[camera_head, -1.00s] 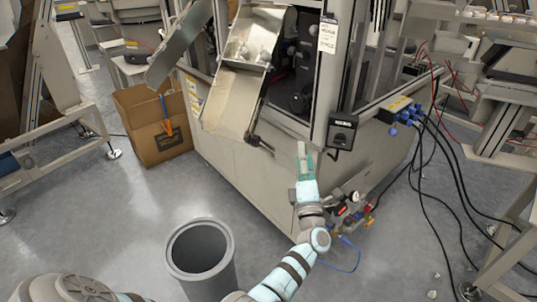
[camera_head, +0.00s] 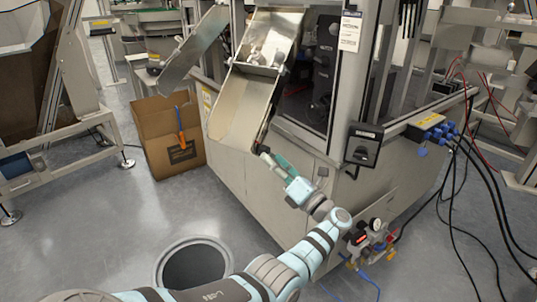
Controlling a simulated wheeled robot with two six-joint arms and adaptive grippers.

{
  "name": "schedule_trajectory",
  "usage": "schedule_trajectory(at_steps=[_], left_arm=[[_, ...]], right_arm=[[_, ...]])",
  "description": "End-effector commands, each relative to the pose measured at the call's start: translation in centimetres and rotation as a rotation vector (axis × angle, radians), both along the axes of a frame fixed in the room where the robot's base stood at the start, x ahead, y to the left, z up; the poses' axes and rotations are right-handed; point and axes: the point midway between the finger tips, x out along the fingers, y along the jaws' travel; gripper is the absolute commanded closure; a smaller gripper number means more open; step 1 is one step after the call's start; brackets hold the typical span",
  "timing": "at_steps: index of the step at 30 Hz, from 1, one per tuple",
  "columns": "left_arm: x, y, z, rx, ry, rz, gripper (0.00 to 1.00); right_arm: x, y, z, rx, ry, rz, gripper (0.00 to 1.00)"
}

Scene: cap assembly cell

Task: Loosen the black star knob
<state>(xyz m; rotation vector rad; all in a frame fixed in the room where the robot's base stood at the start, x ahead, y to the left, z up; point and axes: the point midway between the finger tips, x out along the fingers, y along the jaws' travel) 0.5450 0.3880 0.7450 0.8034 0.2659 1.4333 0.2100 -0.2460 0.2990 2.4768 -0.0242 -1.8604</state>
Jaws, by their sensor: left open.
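The black star knob (camera_head: 259,148) is a small dark shape at the lower right edge of the metal chute (camera_head: 238,110), on the side of the machine. My left gripper (camera_head: 268,157) is open, with its fingers pointing up and left at the knob. The fingertips overlap the knob in the head view and partly hide it. I cannot tell whether they touch it or stand around it. My right gripper is out of view.
The grey machine cabinet (camera_head: 240,178) stands close behind the gripper, with a black switch box (camera_head: 363,146) at its corner. A round grey bin (camera_head: 163,268) stands below my arm. A cardboard box (camera_head: 160,150) stands left of the machine. Cables (camera_head: 453,190) hang at right.

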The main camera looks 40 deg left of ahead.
Motion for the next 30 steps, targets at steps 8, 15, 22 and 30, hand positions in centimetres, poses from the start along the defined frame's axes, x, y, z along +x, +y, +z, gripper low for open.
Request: schedule_trajectory(at_steps=[8, 15, 22, 30], left_arm=[[0.5, 2.5, 0.7, 0.000, 0.001, -0.001, 0.47], [0.5, 2.5, 0.7, 0.000, 0.001, -0.001, 0.59], [0.5, 2.5, 0.7, 0.000, 0.001, -0.001, 0.95], [0.5, 2.5, 0.3, 0.004, -0.034, -0.001, 0.96]], right_arm=[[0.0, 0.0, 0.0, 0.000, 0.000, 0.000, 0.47], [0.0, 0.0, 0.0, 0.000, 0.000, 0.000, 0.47], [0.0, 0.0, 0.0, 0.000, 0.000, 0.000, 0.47], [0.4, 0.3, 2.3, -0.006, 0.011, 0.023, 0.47]])
